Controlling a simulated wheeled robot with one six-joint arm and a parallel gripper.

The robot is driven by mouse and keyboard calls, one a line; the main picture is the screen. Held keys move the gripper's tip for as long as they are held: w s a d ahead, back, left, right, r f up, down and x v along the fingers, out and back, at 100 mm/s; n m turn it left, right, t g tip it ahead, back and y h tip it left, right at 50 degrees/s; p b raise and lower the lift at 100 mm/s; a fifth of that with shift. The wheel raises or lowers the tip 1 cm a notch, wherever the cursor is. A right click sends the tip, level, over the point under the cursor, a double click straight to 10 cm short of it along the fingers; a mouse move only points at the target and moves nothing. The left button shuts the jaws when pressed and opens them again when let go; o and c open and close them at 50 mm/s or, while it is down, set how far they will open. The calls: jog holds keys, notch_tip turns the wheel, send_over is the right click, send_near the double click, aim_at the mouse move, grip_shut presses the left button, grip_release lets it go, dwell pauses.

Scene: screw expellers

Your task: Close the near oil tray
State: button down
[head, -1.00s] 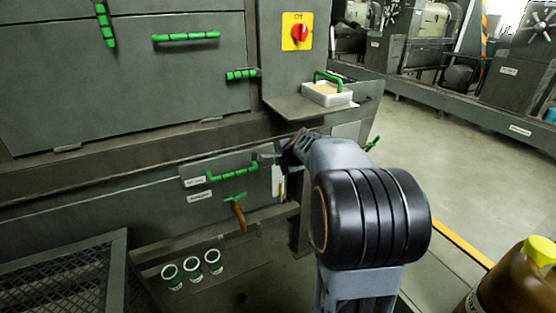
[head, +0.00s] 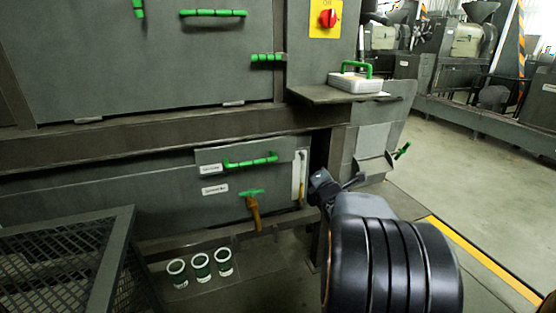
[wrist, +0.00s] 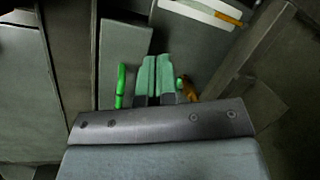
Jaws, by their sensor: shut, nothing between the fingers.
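The near oil tray's grey front (head: 288,157) is low on the machine in the head view, with a green bar handle (head: 250,160) and a small white label. A dark gap shows along its top edge; how far it stands out is hard to tell. In the wrist view the green handle (wrist: 120,86) is left of my gripper (wrist: 154,62). The teal fingers are together and empty. I cannot tell whether the fingers touch anything. My wrist hides them in the head view.
Several green-and-white cups (head: 201,266) stand on the floor plate below. A mesh-topped frame (head: 70,260) is at the lower left. A shelf (head: 340,95) with a white box sits above right. Open floor (head: 440,190) lies to the right.

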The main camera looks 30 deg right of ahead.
jog(key=w+a+r+n+t+y, duration=0.1)
jog(key=a+n+t+y, duration=0.2)
jog(key=n, duration=0.8)
jog(key=n+b, duration=0.2)
jog(key=n, duration=0.2)
send_near(284, 151)
jog(key=shift+y, duration=0.3)
jog(key=w, duration=0.2)
jog(key=w+d, duration=0.1)
jog(key=w, duration=0.2)
jog(key=w+d, duration=0.1)
jog(key=w, duration=0.1)
jog(key=shift+w+r, duration=0.1)
jog(key=shift+w, duration=0.15)
